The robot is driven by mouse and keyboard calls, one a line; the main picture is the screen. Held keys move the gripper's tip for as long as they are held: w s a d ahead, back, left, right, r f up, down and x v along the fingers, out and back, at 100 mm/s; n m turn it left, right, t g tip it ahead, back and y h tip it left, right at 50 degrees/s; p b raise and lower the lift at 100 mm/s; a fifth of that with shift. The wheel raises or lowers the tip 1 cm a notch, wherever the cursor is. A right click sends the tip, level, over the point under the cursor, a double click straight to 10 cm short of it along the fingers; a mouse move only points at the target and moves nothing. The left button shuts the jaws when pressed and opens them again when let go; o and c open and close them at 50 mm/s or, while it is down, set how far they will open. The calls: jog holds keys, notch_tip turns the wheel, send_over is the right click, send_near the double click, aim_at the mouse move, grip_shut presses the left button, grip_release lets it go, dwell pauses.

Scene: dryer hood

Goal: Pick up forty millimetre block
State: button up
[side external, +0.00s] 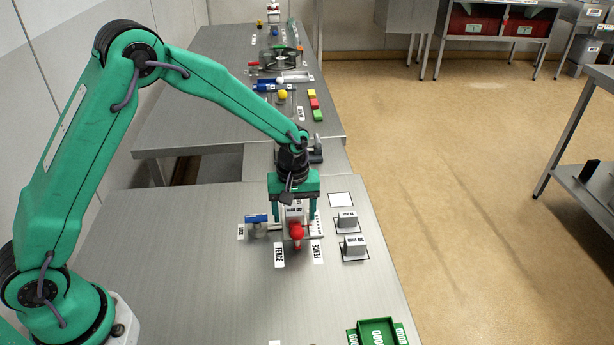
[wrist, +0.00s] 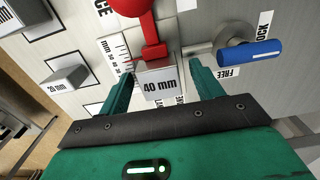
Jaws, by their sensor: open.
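The forty millimetre block (wrist: 160,84) is grey with a white face reading "40 mm" in the wrist view. In the side view the block (side external: 295,212) stands on the bench behind a red-knobbed part (side external: 296,231). My gripper (side external: 293,214) is low over it, pointing down. In the wrist view my gripper (wrist: 162,78) is open, with one green finger on each side of the block. Gaps show between the fingers and the block in the wrist view. The block's lower part is mostly hidden.
A blue lever (side external: 256,218) stands left of the block, beside "LOCK" and "FREE" labels. Two grey blocks (side external: 347,220) (side external: 354,245) stand at the right on dark-outlined squares, below an empty white square (side external: 340,199). A green tray (side external: 378,331) is at the front.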

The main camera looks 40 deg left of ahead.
aim_at(295, 212)
jog(key=c, duration=1.2)
jog(key=shift+c, duration=0.2)
jog(key=shift+r, duration=0.7)
jog(key=r, duration=0.3)
jog(key=shift+s+d+r, duration=0.1)
jog(key=shift+s+d, duration=0.1)
jog(key=shift+d, duration=0.15)
jog(key=s+d+r, duration=0.6)
jog(key=s+d, duration=0.1)
jog(key=d, duration=0.1)
jog(key=shift+s+r, duration=0.15)
jog(key=shift+r, duration=0.05)
